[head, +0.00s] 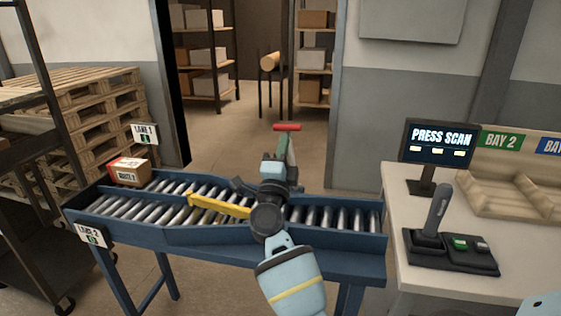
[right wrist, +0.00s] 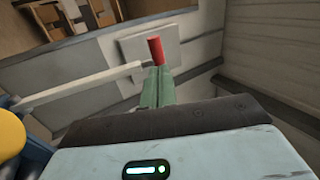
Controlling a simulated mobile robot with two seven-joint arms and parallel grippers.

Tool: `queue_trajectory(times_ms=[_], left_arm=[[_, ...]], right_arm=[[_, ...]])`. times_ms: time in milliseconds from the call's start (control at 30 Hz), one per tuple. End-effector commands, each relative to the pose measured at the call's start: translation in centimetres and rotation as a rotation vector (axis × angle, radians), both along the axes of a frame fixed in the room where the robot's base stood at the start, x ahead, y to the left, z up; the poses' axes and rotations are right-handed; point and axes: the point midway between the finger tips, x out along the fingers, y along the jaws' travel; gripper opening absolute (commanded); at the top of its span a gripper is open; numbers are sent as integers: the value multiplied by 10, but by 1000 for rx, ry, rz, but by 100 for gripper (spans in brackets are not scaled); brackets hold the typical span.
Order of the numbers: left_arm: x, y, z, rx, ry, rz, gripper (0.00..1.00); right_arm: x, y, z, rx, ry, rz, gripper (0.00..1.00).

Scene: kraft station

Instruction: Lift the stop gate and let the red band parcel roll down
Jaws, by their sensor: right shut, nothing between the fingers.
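The parcel with a red band (head: 130,171) rests at the left end of the roller conveyor (head: 330,250), by the lane 1 sign. A red crossbar handle (head: 287,127), which looks like the stop gate's, stands above the conveyor. In the right wrist view the handle (right wrist: 156,50) tops a pale rod (right wrist: 85,87). My right gripper (head: 282,148) is over the conveyor, shut and empty, with its green fingers (right wrist: 157,88) close under the handle. I cannot tell whether they touch it. The gripper hides the gate's lower part. My left gripper is not in view.
A yellow bar (head: 218,206) lies across the rollers left of my gripper. A table (head: 395,285) at right holds a joystick box (head: 450,250) and a screen reading PRESS SCAN (head: 440,138). Pallets (head: 75,100) stand at left. Open floor lies behind the conveyor.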

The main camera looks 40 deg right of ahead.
Motion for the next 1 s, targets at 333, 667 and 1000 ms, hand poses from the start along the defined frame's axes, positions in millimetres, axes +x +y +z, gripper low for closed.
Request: queue_trajectory(times_ms=[333,667,1000], left_arm=[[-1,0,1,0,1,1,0],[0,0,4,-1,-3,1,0],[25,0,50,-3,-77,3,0]], right_arm=[[12,-13,9,0,1,1,0],[13,-14,11,4,3,0,0],[29,-31,33,83,61,-6,0]])
